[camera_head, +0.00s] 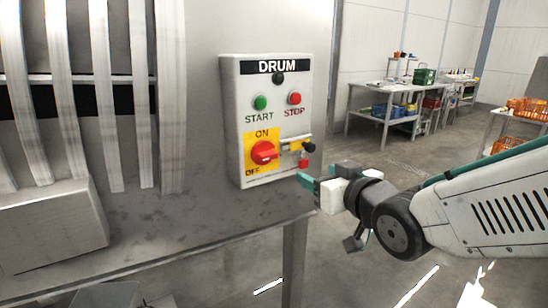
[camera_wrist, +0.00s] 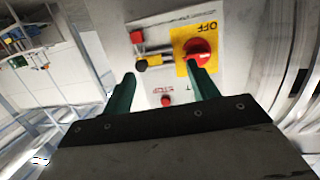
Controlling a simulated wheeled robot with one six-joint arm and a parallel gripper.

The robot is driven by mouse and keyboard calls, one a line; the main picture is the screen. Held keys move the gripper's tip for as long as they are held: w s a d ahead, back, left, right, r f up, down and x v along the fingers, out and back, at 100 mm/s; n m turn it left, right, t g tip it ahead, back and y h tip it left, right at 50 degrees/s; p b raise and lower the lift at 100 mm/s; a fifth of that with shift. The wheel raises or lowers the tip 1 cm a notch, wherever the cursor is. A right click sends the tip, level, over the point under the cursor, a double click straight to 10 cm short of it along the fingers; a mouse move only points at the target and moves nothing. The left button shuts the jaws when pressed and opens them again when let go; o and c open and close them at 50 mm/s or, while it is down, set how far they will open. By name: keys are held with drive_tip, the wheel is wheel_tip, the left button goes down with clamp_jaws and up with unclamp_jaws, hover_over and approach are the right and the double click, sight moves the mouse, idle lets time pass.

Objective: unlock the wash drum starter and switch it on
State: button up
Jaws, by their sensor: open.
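The drum starter box (camera_head: 234,135) is grey, labelled DRUM. Its red rotary switch (camera_head: 264,152) sits on a yellow plate marked ON above and OFF below; I cannot tell its exact setting. To its right is a latch (camera_head: 291,146) with a yellow part and a black knob (camera_head: 309,147). A small red block (camera_head: 303,164) is below the knob. My gripper (camera_head: 309,182) is open and empty, just right of the box's lower edge. In the wrist view the box is upside down; the open fingers (camera_wrist: 161,74) point at it, with the red switch (camera_wrist: 198,51) and red block (camera_wrist: 138,37) beyond.
A green START button (camera_head: 260,102) and a red STOP button (camera_head: 295,98) are above the switch. A steel ledge (camera_head: 190,220) runs under the box. Grey strips (camera_head: 105,100) hang at left. A table (camera_head: 360,90) with crates stands far behind; floor between is open.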

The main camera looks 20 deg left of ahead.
sight(271, 156)
drive_tip(key=w+a+y, duration=0.1)
drive_tip(key=a, duration=0.2)
drive_tip(key=w+a+n+y, duration=0.1)
drive_tip(key=a, duration=0.3)
drive_tip(key=w+a+r+y, duration=0.1)
drive_tip(key=a, duration=0.3)
drive_tip(key=shift+a+r, duration=0.1)
drive_tip(key=shift+a, duration=0.1)
drive_tip(key=c, duration=1)
